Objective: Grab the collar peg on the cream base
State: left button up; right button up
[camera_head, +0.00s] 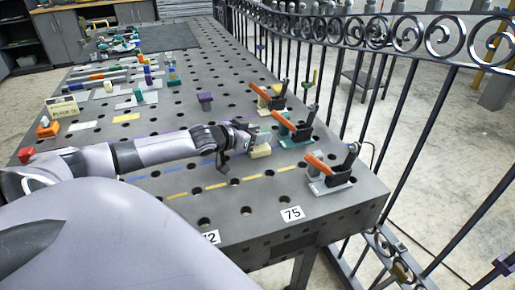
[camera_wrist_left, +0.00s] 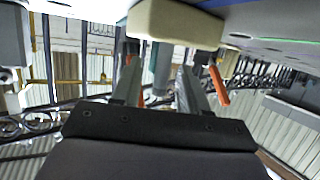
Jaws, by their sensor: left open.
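The cream base (camera_head: 260,151) is a small block on the dark perforated table, just beyond the hand of my left arm. In the left wrist view, which looks upside down, the cream base (camera_wrist_left: 175,22) fills the top middle. A grey-teal collar peg (camera_wrist_left: 162,68) projects from it, between the two fingers of my left gripper (camera_wrist_left: 158,80). The fingers are open, with a visible gap on the peg's sides. In the head view, the left gripper (camera_head: 248,136) is beside the base and partly hides the peg. My right gripper is not in view.
Toggle clamps with orange handles stand close by: one on a teal base (camera_head: 295,130), one on a grey base (camera_head: 330,182), one farther back (camera_head: 268,101). A purple peg (camera_head: 205,98) stands behind my arm. A black iron fence (camera_head: 400,60) runs along the right.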

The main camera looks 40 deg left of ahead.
pick_arm(q)
grip_shut()
dwell(1.4)
jog(key=shift+r, duration=0.1)
